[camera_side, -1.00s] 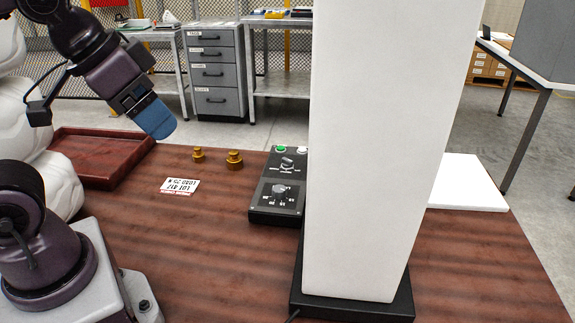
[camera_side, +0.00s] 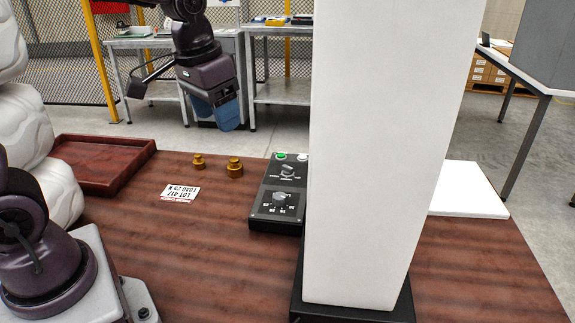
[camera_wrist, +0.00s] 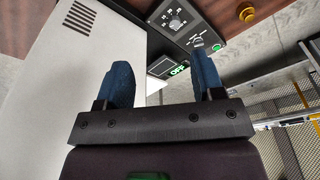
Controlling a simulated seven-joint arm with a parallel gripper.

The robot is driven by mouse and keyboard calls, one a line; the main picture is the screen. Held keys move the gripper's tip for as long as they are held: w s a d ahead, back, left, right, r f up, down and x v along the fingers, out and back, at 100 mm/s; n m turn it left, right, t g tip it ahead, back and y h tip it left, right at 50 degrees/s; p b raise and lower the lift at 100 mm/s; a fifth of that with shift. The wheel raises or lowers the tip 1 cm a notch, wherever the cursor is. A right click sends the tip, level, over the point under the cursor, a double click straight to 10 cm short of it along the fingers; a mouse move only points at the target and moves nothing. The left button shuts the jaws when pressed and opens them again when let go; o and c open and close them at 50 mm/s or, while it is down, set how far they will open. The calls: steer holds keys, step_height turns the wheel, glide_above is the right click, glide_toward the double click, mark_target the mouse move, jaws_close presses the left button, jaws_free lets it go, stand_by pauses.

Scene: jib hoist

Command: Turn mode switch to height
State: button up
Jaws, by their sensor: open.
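The black control box (camera_side: 262,208) lies on the brown table, left of the white column. Its upper switch (camera_side: 287,171) is a small lever knob with markings too small to read in the side view. A round dial (camera_side: 283,199) with numbers sits below it, and a green button (camera_side: 281,156) is at the far end. My gripper (camera_side: 220,115), with blue fingers, hangs in the air above and left of the box, touching nothing. In the wrist view the open fingers (camera_wrist: 160,84) are apart and empty, with the switch (camera_wrist: 197,40) and dial (camera_wrist: 176,22) beyond them.
The tall white column (camera_side: 375,150) on a black base hides the table behind it. Two brass weights (camera_side: 234,167) and a label card (camera_side: 180,192) lie left of the box. A red-brown tray (camera_side: 105,180) is at the left. A lit green display (camera_wrist: 178,70) shows in the wrist view.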

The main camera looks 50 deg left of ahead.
steer(key=w+a+f+n+g, duration=0.1)
steer(key=w+a+f, duration=0.2)
steer(key=w, duration=0.3)
steer(key=w+a+f+g, duration=0.1)
steer(key=w+a+f, duration=0.25)
steer(key=w, duration=0.35)
glide_toward(288, 167)
steer(key=shift+n, duration=0.3)
step_height(288, 167, down, 9)
steer(key=shift+a+f, duration=0.1)
steer(key=shift+c, duration=0.4)
steer(key=c, duration=0.9)
steer(key=shift+o, duration=0.2)
